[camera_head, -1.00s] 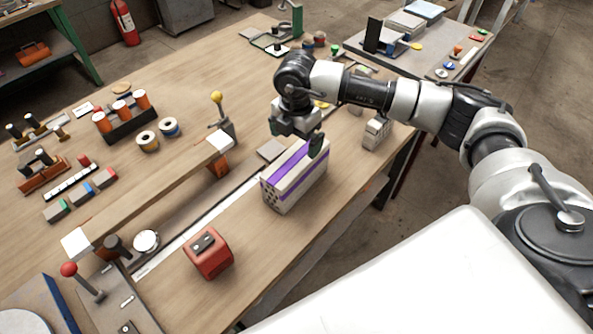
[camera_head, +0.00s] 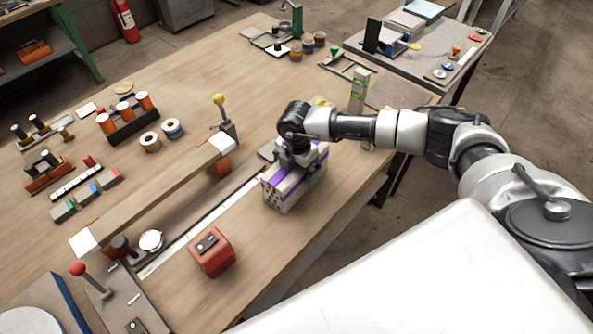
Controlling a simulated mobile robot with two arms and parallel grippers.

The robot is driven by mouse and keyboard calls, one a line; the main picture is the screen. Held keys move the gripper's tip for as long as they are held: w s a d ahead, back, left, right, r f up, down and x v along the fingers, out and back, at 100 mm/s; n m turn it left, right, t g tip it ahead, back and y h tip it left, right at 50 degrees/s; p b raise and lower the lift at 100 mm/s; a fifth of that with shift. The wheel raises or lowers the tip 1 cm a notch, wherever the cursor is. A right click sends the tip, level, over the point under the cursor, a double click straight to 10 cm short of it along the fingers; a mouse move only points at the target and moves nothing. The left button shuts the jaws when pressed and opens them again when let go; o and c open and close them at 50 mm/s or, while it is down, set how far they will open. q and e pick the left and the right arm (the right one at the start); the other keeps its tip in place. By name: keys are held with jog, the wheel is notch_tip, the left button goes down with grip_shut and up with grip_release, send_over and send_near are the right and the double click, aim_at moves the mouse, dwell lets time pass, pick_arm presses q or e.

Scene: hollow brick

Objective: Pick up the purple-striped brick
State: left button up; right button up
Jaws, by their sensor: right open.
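The purple-striped brick (camera_head: 283,194) is a pale hollow block with purple bands and holes in its near end. It lies on the wooden workbench (camera_head: 330,215), right of the middle. My right gripper (camera_head: 300,172) is down at the top of the brick, over its far half. Its jaws are open; one dark finger shows at the brick's right side and the other is hidden. I cannot tell whether the fingers touch the brick. My left gripper is not in view.
A red block (camera_head: 211,252) sits in front and to the left of the brick. A green-marked pale block (camera_head: 359,90) stands upright behind my right arm. A long wooden bar (camera_head: 150,195) with white ends lies to the left. The bench's right edge is close.

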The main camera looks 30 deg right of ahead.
jog(key=c, duration=1.5)
jog(key=shift+w+r, duration=0.1)
jog(key=shift+r, duration=0.05)
